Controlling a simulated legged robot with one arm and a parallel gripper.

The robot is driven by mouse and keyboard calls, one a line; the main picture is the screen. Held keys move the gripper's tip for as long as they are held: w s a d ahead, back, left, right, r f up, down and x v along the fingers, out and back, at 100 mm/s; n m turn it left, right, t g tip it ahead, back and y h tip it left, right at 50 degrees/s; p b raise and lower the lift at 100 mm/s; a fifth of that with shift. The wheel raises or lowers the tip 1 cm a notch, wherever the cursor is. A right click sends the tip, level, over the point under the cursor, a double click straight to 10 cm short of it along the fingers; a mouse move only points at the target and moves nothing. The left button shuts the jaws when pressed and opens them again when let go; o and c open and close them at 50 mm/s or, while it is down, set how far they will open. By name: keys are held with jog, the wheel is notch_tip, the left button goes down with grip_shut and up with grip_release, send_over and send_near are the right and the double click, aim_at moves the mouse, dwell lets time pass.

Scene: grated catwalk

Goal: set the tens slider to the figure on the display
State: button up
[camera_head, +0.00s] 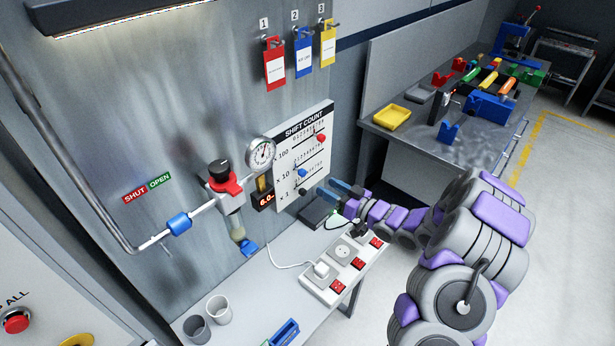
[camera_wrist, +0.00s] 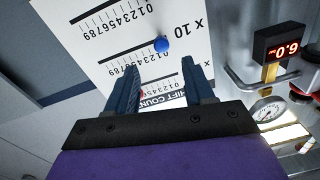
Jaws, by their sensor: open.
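The white SHIFT COUNT board (camera_head: 290,160) on the wall carries three slider rows. The tens slider is a blue knob (camera_head: 302,172) on the x 10 row, near the low-number end; its exact figure is unclear.
The hundreds row has a red knob (camera_head: 320,138) and the units row a dark knob (camera_head: 301,191). A gauge (camera_head: 261,153) and valve pipe stand left of the board. A power strip (camera_head: 340,267) and cups (camera_head: 218,309) are on the bench below. A workbench stands right.

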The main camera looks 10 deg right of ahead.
aim_at(305, 174)
jog(key=x, duration=0.9)
jog(key=shift+b, duration=0.35)
grip_shut()
dwell(0.4)
